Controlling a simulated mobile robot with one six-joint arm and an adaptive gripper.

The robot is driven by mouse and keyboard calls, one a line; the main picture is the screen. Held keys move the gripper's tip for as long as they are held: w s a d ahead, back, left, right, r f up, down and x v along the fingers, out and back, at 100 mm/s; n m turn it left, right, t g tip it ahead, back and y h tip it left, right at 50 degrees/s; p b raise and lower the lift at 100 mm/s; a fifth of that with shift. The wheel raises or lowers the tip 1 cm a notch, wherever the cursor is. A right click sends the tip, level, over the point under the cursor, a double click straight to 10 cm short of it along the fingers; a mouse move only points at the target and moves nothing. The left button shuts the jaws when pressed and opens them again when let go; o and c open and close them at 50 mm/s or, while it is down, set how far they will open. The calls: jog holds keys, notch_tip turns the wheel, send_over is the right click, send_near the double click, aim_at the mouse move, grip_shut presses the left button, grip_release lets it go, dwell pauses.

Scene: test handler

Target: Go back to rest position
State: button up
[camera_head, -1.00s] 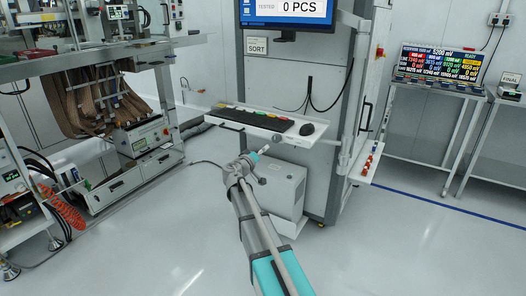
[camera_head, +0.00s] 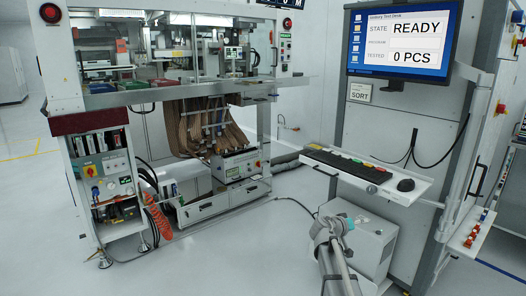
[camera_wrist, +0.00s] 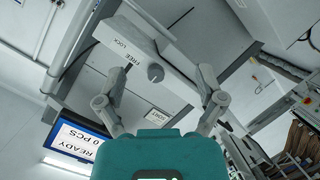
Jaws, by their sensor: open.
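My gripper (camera_wrist: 162,85) is open and empty in the wrist view, its two grey fingers spread apart above the teal wrist body. In the head view my arm reaches up from the bottom edge, and its folded end shows in front of the grey floor box. The fingertips are too small to tell there. Beyond the fingers, the wrist view shows a pale panel (camera_wrist: 150,50) with a dark knob and the words FREE and LOCK. I cannot tell the exact gap between it and the fingers. Nothing is held.
A shelf (camera_head: 392,193) with keyboard and mouse (camera_head: 406,185) juts out close beyond my arm. The grey box (camera_head: 370,240) stands on the floor below it. The monitor (camera_head: 404,42) reads READY, 0 PCS. A large test machine (camera_head: 150,97) stands left. Open floor lies front left.

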jog(key=s+a+f+n+g+y, duration=0.1)
jog(key=s+a+f+g+y, duration=0.25)
jog(key=s+a, duration=0.4)
jog(key=s+a+f+n+g+y+p, duration=0.15)
jog(key=s+a+f+y, duration=0.3)
jog(key=s, duration=0.65)
jog(key=s+a+f+g+y+b, duration=0.1)
jog(key=s+a+f+g+y, duration=0.2)
jog(key=s+a+f+y, duration=0.45)
notch_tip(320, 180, up, 30)
jog(key=d+h+p, duration=0.2)
jog(key=h+p, duration=0.1)
jog(key=p, duration=2.5)
jog(key=shift+s+r, duration=0.2)
jog(key=shift+s, duration=0.25)
